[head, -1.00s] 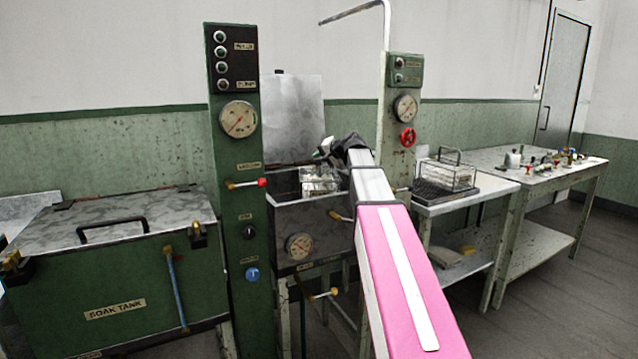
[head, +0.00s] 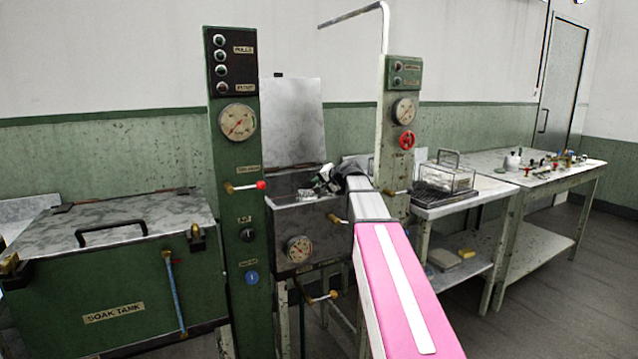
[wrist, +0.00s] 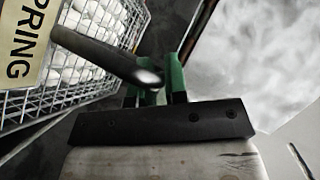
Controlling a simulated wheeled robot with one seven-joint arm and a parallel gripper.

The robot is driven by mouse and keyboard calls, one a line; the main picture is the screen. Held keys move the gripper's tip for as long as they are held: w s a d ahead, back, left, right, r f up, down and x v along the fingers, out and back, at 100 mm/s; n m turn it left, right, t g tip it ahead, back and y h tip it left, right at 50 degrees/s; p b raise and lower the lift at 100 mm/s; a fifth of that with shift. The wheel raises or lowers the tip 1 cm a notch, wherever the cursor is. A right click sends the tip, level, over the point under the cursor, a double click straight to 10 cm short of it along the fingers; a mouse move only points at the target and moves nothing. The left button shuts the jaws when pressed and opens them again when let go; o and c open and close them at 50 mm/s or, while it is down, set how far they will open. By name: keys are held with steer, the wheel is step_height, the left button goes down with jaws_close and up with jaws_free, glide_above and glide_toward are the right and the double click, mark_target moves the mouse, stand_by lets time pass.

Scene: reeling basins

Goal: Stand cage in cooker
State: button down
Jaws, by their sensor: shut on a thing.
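A wire cage (wrist: 85,50) filled with white cocoons, with a label reading "PRING", hangs at the left of the wrist view. My gripper (wrist: 160,88) is shut on the cage's dark bar handle (wrist: 105,57). In the head view my gripper (head: 328,180) is over the cooker (head: 300,225), the open metal basin with a gauge on its front and its lid raised behind. Only a small top part of the cage (head: 304,192) shows there above the front wall. The rest is hidden inside, and I cannot tell whether it touches the floor.
A green control column (head: 233,150) stands left of the cooker, and another (head: 404,120) with a bent pipe stands right. A closed soak tank (head: 115,270) is at the left. Another wire cage (head: 446,178) is on the side table (head: 480,200), with a longer bench (head: 570,180) beyond.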

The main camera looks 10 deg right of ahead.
steer(key=shift+f, duration=0.6)
steer(key=c, duration=1.1)
jaws_free()
steer(key=shift+c, duration=0.2)
steer(key=shift+r, duration=0.45)
steer(key=v, duration=1.2)
steer(key=shift+r, duration=0.1)
